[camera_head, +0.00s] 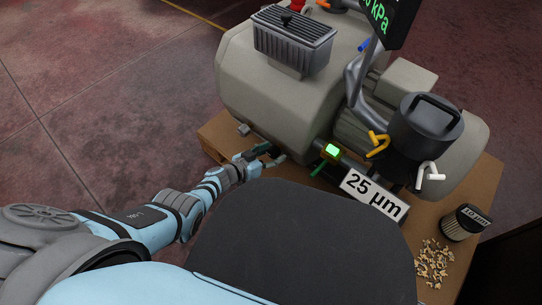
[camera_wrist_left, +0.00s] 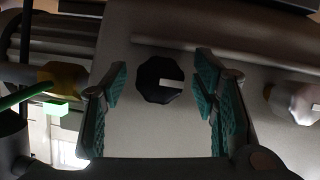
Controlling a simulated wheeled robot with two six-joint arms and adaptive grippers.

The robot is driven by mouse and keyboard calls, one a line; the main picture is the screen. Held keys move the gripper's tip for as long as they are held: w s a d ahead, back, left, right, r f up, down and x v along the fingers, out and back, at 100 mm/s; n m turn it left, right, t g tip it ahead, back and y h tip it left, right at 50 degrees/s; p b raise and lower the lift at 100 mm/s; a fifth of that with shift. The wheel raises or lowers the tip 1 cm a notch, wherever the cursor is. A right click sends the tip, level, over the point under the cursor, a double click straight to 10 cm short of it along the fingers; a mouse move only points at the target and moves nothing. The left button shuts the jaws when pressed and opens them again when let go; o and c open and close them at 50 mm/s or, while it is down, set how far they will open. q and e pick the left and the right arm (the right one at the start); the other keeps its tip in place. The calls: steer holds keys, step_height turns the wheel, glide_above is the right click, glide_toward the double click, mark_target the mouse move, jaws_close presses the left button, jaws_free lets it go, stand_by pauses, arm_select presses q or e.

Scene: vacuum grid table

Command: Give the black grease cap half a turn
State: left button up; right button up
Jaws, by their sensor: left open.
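The black grease cap (camera_wrist_left: 152,80) shows in the left wrist view as a dark faceted knob with a white bar mark pointing right. It sits on the grey housing (camera_wrist_left: 165,135). My left gripper (camera_head: 266,154) is beside the lower side of the pump in the head view. In the left wrist view it is open, its teal-padded fingers on either side of the cap with a gap on each side. I cannot make out the cap in the head view. My right gripper is not in view.
The grey pump (camera_head: 290,100) stands on a brown board (camera_head: 211,137). A green lever (camera_wrist_left: 26,98) and a lit green indicator (camera_head: 332,150) are near the gripper. A pale knob (camera_wrist_left: 296,103) is right of the cap. A filter (camera_head: 462,224) and pellets (camera_head: 432,264) lie right.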

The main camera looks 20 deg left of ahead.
arm_select(q)
steer(key=shift+c, duration=0.6)
steer(key=c, duration=1)
steer(key=shift+c, duration=0.2)
steer(key=shift+m+y, duration=0.3)
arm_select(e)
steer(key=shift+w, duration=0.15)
